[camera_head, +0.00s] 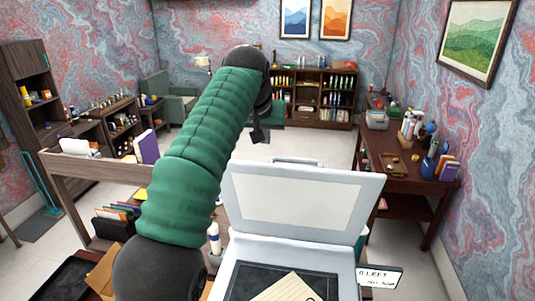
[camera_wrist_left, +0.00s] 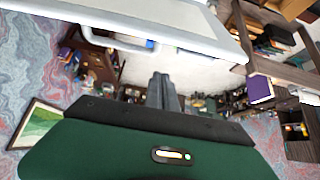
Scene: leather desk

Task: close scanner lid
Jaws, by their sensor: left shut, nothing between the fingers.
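The scanner lid (camera_head: 345,188) stands raised, tilted back, in the middle of the head view, with a pale inner panel and a handle (camera_head: 297,161) on its top edge. The scanner base (camera_head: 228,267) is below it, with a dark glass bed and a cream paper sheet (camera_head: 287,289) on it. My left gripper (camera_head: 259,136) is shut and empty, in the air above and left of the lid, apart from it. In the left wrist view, the lid (camera_wrist_left: 185,30) and its handle (camera_wrist_left: 150,45) show at the top, beyond the shut fingers (camera_wrist_left: 163,82). My right gripper is out of view.
A white bottle (camera_head: 214,237) stands left of the scanner. A small sign (camera_head: 381,277) is at its right. A wooden shelf with a purple book (camera_head: 147,147) is at left, and a side desk (camera_head: 420,185) at right. The space above the lid is open.

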